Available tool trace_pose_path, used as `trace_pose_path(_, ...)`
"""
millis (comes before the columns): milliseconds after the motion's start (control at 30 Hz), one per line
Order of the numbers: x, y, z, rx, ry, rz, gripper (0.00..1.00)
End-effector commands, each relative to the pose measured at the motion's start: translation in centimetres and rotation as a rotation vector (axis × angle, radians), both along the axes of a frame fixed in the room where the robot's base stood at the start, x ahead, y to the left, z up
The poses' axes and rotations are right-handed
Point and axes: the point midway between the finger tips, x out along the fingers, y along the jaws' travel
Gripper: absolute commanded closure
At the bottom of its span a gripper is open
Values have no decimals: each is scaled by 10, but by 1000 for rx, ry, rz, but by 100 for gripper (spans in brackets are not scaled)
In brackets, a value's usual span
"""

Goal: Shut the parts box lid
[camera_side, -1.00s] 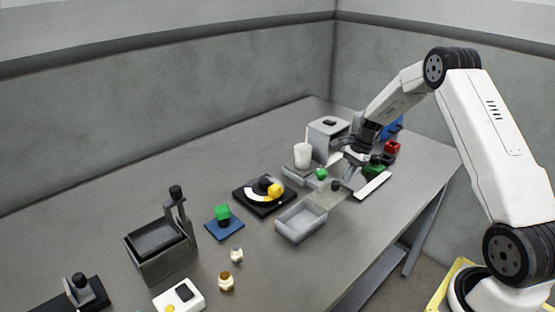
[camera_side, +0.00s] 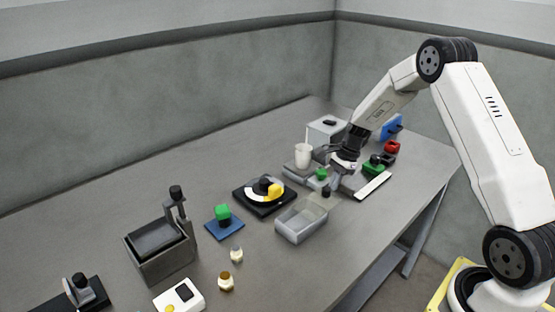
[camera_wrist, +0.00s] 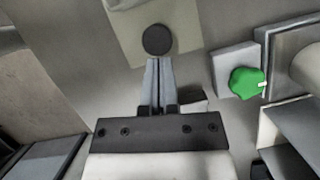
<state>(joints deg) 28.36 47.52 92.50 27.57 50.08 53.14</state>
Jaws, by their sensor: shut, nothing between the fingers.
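The parts box (camera_side: 298,225) is a grey open-topped box near the middle of the table's front side. Its pale see-through lid (camera_side: 317,203) stands at the box's far right end, raised, with a black knob (camera_side: 326,191) on it. My gripper (camera_side: 334,190) is shut and empty, just right of the knob in the side view. In the wrist view the closed fingertips (camera_wrist: 158,62) point at the round black knob (camera_wrist: 157,40), with the pale lid (camera_wrist: 190,30) around it. I cannot tell whether they touch.
A green knob (camera_side: 321,173) on a grey block stands close behind my gripper. A white cup (camera_side: 303,155) is behind it. A black dial with a yellow knob (camera_side: 275,190) stands left of the box. Red and green-topped items lie to the right.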

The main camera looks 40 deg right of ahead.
Motion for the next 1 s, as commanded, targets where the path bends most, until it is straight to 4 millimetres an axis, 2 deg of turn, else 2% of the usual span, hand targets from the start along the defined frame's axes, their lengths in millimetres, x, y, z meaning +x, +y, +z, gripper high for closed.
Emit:
trace_pose_path(33, 0, 14, 0, 1, 1, 5, 100)
trace_pose_path(200, 0, 49, 0, 1, 1, 4, 100)
trace_pose_path(333, 0, 63, 0, 0, 1, 1, 100)
trace_pose_path(767, -1, 68, 0, 5, 3, 1, 100)
trace_pose_path(1000, -2, 58, 0, 5, 2, 0, 100)
